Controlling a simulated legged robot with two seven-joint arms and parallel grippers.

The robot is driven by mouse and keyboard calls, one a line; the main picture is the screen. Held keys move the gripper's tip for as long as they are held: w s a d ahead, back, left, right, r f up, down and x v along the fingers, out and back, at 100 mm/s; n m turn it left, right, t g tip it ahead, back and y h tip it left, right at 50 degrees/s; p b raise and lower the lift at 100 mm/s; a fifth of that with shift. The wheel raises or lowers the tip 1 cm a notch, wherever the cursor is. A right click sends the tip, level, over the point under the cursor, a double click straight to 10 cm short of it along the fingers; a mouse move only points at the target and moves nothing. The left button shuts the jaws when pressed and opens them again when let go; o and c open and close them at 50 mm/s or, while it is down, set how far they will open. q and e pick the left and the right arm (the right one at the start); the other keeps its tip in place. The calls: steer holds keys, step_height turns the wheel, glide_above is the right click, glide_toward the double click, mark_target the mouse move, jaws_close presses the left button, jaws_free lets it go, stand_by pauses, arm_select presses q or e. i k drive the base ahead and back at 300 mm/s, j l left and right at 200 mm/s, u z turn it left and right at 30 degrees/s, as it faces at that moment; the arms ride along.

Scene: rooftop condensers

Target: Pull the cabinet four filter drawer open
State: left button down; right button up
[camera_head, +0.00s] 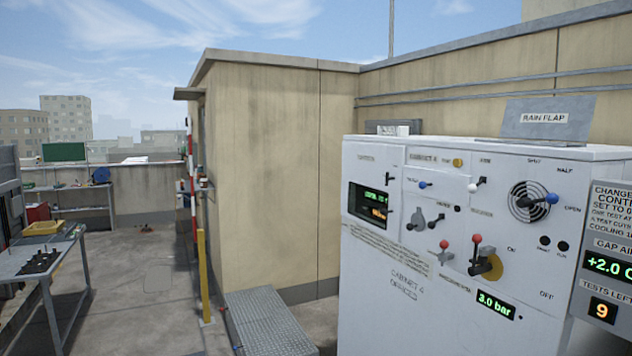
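Cabinet four (400,310) is a white box on the right, marked "CABINET 4 OFFICES" on its front. Its front carries a dark display (370,205), a blue-knobbed lever (424,185), a white-knobbed lever (475,185), two red-knobbed levers, a round fan grille (530,202) with a blue knob, and a green "3.0 bar" readout (495,305). I cannot tell which part is the filter drawer; its small label is not legible, and no drawer stands out from the front. Neither of my grippers is in view.
A grey sign panel (605,265) showing "+2.0" and "9" stands at the right edge. A "RAIN FLAP" plate (547,120) stands on the cabinet top. A metal step (265,322) and a yellow post (204,275) are left of the cabinet. A workbench (45,262) stands far left, with open floor between.

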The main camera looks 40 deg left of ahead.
mark_target(448, 187)
steer(key=u, duration=0.85)
